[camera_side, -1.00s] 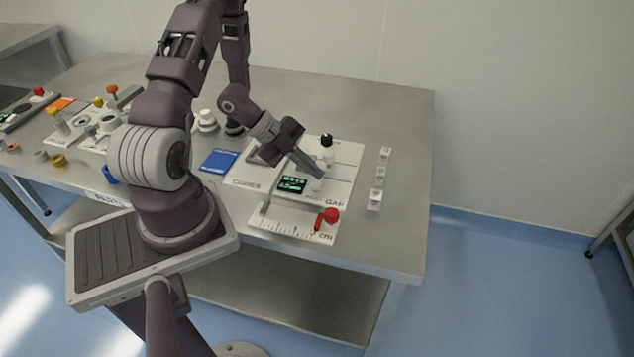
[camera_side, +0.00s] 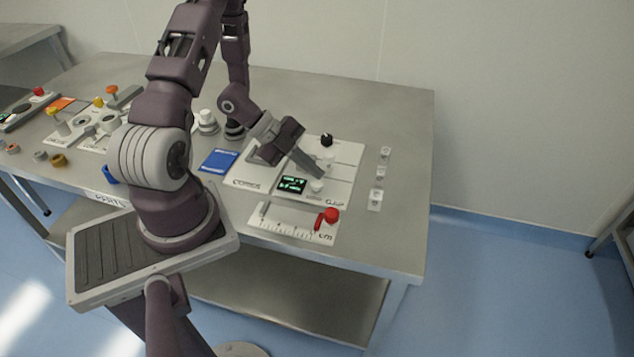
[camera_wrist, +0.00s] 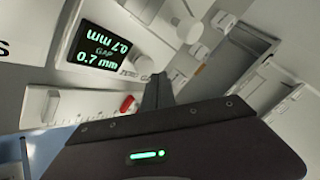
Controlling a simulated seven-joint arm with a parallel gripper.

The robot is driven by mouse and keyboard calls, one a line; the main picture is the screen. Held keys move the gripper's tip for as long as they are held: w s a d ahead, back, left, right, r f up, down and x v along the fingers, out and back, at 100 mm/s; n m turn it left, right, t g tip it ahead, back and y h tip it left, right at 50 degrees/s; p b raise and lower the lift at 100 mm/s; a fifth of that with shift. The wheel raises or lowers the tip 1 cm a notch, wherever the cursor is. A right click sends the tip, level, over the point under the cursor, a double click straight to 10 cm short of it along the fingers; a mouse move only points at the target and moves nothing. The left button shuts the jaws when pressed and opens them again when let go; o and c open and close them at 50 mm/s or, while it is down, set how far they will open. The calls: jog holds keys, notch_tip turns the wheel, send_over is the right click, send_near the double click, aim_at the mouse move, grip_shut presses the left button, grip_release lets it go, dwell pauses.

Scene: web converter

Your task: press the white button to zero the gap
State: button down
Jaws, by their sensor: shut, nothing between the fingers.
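The white button (camera_side: 317,186) shows on the panel just right of the small display (camera_side: 291,184). In the wrist view the round white button (camera_wrist: 143,64) is by the "ZERO GAP" lettering. The display (camera_wrist: 98,47) reads "GAP 0.7 mm" in green there. My gripper (camera_side: 319,175) is shut and empty, its fingertips pointing down, just above and behind the button in the side view. In the wrist view the shut fingers (camera_wrist: 158,78) are close beside the button. A visible sliver separates them in the side view; the exact height is unclear.
A red-knobbed lever (camera_side: 331,215) stands by the cm scale (camera_side: 290,226) in front. A black knob (camera_side: 326,140) is behind the fingers. Small clear blocks (camera_side: 379,172) lie at the right. A blue card (camera_side: 219,160) lies left of the panel.

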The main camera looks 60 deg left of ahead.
aim_at(313, 182)
jog(key=shift+f, duration=0.1)
dwell(0.7)
jog(key=shift+f, duration=0.3)
jog(key=shift+f, duration=0.6)
dwell(0.6)
jog(key=shift+r, duration=1)
jog(key=shift+r, duration=2.55)
